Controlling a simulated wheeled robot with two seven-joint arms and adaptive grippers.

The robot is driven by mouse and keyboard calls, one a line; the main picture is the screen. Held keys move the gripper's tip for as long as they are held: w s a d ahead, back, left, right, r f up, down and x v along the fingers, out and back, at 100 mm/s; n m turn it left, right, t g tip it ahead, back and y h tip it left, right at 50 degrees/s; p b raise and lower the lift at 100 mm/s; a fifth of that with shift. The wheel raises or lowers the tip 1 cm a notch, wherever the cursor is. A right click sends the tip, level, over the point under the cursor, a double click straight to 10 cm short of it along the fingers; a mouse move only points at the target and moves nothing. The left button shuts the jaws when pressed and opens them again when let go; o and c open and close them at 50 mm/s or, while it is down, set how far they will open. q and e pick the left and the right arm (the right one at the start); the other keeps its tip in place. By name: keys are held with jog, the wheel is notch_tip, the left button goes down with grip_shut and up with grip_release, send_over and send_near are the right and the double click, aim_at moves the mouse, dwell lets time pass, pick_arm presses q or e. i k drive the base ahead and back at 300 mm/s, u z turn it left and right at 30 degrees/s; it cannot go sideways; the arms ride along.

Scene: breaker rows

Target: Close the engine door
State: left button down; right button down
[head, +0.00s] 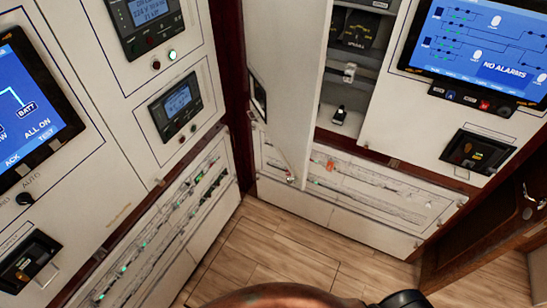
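A white panel door (284,85) stands swung open at the centre of the head view, its lower corner reaching over the breaker row. It appears to be the engine door, though no label on it is readable. A black latch (258,95) sits on its left part. To its right is an open grey compartment (340,92) with a black switch (340,115), a light-coloured switch (349,73) and a dark unit (357,28). The door hides the compartment's left side. Neither of my grippers is in view.
Breaker rows (360,185) run below the compartment and along the left wall panel (165,235). A screen reading "NO ALARMS" (485,45) is at right, another screen (28,105) at left. A brown wooden door (475,240) stands at lower right. The wood floor (270,250) is partly clear.

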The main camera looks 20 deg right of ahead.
aim_at(286, 41)
jog(key=u, duration=1.25)
jog(key=i, duration=0.8)
jog(key=z, duration=1.85)
